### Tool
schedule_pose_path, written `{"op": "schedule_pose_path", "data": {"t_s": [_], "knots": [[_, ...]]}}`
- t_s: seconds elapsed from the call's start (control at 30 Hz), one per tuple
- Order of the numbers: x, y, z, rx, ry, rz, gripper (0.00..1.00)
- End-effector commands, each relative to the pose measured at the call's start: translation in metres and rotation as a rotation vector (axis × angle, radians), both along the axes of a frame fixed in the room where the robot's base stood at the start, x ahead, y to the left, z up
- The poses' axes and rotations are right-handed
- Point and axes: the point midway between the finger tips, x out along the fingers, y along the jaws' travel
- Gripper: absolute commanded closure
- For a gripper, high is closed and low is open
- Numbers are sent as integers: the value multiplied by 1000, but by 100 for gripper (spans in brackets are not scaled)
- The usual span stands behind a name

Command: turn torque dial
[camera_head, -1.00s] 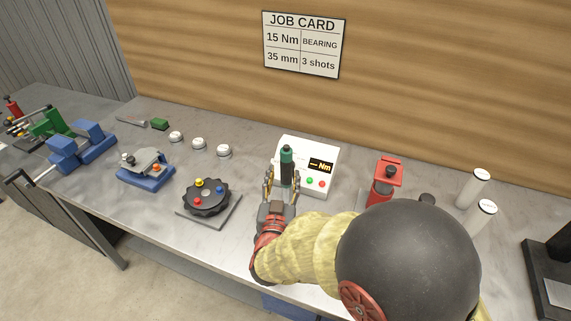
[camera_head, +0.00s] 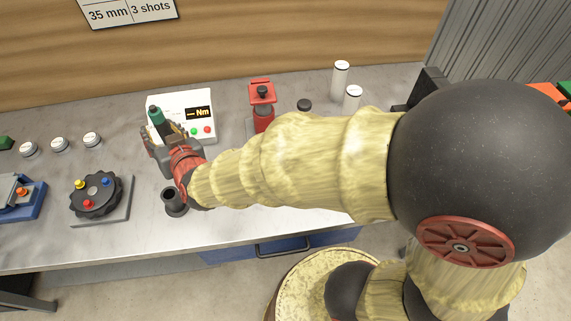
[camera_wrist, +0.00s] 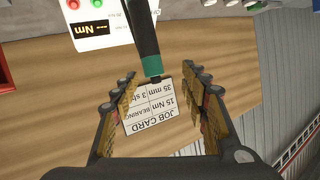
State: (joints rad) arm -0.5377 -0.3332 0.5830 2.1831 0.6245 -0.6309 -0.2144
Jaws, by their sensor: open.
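A green-and-black tool (camera_head: 155,116) stands in front of the white tester (camera_head: 168,101), whose dark display reads "— Nm". In the wrist view, the tool (camera_wrist: 143,40) runs down between the two spread fingers of my gripper (camera_wrist: 160,82), with a visible gap on each side. The tool's far end is out of the wrist view. I cannot tell which part is the torque dial; a black knob (camera_head: 92,203) with coloured buttons sits on a grey plate at left.
A black cup (camera_head: 174,200) stands just in front of my wrist. A red device (camera_head: 263,110), a small black knob (camera_head: 304,105) and white cylinders (camera_head: 341,78) stand to the right. White round buttons (camera_head: 59,145) lie at left. The bench front (camera_head: 130,240) is clear.

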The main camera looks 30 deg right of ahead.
Motion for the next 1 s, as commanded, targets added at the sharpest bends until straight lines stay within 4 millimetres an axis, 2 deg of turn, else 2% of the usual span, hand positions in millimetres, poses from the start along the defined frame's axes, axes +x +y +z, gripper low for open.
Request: {"op": "schedule_pose_path", "data": {"t_s": [0.03,0.1,0.27,0.37,0.5,0.6,0.7,0.83,1.0], "knots": [[-5,-11,14,12,35,22,55],[-18,-23,24,13,102,62,55],[-64,-61,40,-24,263,119,55],[-104,-94,44,-67,373,122,55],[-168,-144,43,-137,530,83,55],[-210,-174,41,-177,629,38,55],[-241,-195,38,-202,699,-2,55],[-261,-207,37,-217,747,-30,55],[-264,-209,36,-219,756,-33,55]]}}
